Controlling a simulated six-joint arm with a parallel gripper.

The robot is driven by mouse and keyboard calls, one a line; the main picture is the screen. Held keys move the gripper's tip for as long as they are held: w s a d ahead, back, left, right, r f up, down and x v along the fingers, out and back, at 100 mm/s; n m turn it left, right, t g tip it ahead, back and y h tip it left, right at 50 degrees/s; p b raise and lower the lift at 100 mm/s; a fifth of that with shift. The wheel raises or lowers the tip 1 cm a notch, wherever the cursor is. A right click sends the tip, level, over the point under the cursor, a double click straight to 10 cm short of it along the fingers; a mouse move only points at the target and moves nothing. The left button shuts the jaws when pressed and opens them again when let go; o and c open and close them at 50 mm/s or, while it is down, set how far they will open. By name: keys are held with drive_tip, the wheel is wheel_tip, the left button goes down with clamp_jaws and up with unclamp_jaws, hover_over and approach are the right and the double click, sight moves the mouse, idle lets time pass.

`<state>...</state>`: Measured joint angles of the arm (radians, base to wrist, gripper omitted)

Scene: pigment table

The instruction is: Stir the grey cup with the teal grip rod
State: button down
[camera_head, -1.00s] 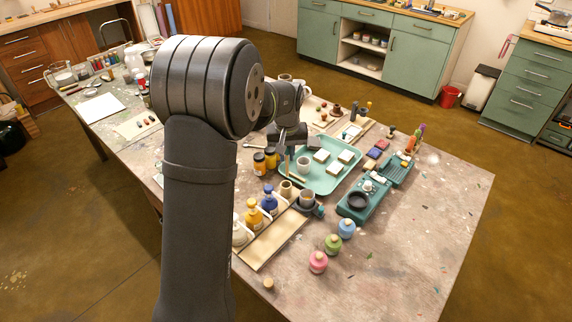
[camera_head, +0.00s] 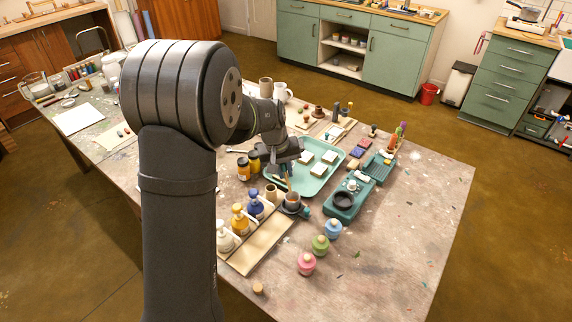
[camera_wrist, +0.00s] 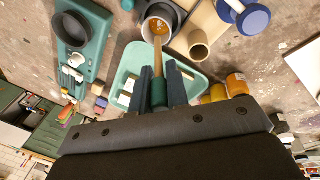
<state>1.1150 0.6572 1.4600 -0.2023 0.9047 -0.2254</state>
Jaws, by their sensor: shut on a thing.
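The grey cup (camera_head: 292,199) stands upright on a dark round base near the front edge of the green tray. In the wrist view, the grey cup (camera_wrist: 176,13) shows orange contents. My gripper (camera_head: 283,167) is above and just behind it, shut on the teal grip rod (camera_head: 289,184). In the wrist view my gripper (camera_wrist: 159,80) has the teal grip rod (camera_wrist: 159,94) between its two fingers. The rod's pale wooden end points down and overlaps the cup's mouth. I cannot tell how deep the tip is.
A tan cup (camera_head: 271,191) stands close left of the grey cup. Blue, yellow and white bottles (camera_head: 239,220) line the wooden rack. The green tray (camera_head: 310,188) holds pale blocks. A teal device (camera_head: 343,207) stands right. The table's front right is mostly clear.

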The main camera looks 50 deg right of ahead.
sight(289, 185)
drive_tip(key=shift+a+x, duration=0.2)
drive_tip(key=shift+x, duration=1.25)
drive_tip(key=shift+a+x, duration=0.15)
drive_tip(key=shift+x, duration=1.3)
drive_tip(key=shift+s, duration=0.2)
drive_tip(key=shift+d, duration=0.15)
